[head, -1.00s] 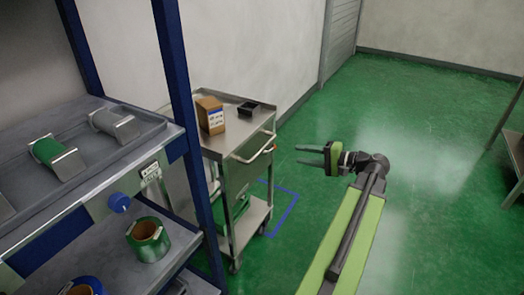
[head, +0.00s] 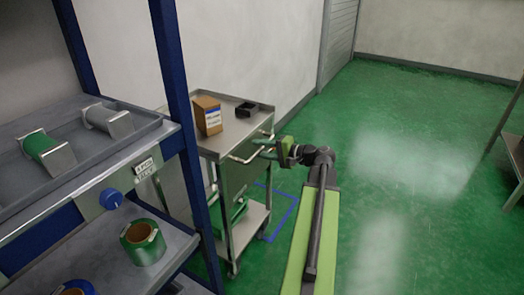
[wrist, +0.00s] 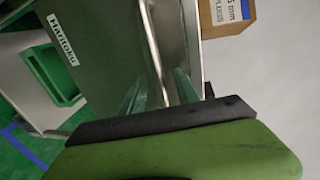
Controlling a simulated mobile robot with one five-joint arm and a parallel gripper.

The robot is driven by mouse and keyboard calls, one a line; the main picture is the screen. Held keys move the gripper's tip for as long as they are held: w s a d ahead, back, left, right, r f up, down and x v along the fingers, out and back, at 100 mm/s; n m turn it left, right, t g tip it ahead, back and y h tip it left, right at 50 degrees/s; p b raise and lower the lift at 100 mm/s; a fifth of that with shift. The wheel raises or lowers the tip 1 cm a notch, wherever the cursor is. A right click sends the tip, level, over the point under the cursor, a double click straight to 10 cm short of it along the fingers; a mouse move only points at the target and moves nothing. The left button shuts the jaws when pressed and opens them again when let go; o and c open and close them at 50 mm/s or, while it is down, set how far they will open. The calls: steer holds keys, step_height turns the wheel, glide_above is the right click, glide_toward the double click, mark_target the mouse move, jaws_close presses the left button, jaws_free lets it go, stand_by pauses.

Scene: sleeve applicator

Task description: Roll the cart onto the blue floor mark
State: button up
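The grey metal cart (head: 228,165) stands beside the shelf, its handle (head: 252,155) facing my arm. The blue floor mark (head: 291,213) is an outline on the green floor. It shows to the right of and behind the cart's lower part; the rest of it is hidden by the cart. My gripper (head: 262,147) is at the handle, its fingertips partly lost against it. In the wrist view the two green fingers (wrist: 160,88) stand apart, with a shiny metal bar or edge between them and gaps beside it. Contact cannot be told.
A brown box (head: 208,116) and a black tray (head: 247,109) are on the cart's top. A blue-framed shelf (head: 180,110) with rolls stands close on the cart's left. A wall is behind the cart. Open green floor (head: 410,170) lies to the right; another rack is at the right edge.

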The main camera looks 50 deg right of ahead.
jaws_close()
stand_by(1.4)
